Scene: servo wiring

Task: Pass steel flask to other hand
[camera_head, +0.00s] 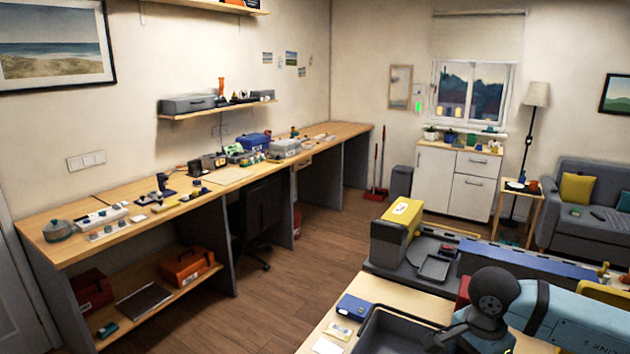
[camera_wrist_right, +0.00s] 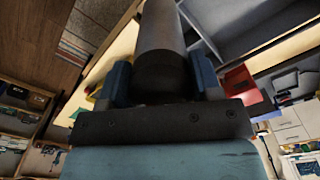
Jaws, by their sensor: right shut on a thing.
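The steel flask (camera_wrist_right: 161,38) is a grey cylinder with a darker end, seen in the right wrist view. My right gripper (camera_wrist_right: 162,76) is shut on it, with one blue finger on each side. The flask's far end runs out of the top of that view. In the head view my right arm comes in at the lower right, but I cannot make out the flask there. My left gripper is in neither view.
A near table (camera_head: 390,293) holds a dark tray (camera_head: 385,335), a blue box (camera_head: 355,307) and a yellow-topped machine (camera_head: 396,222). A long cluttered workbench (camera_head: 135,218) runs along the left wall. The wooden floor (camera_head: 290,300) between them is clear.

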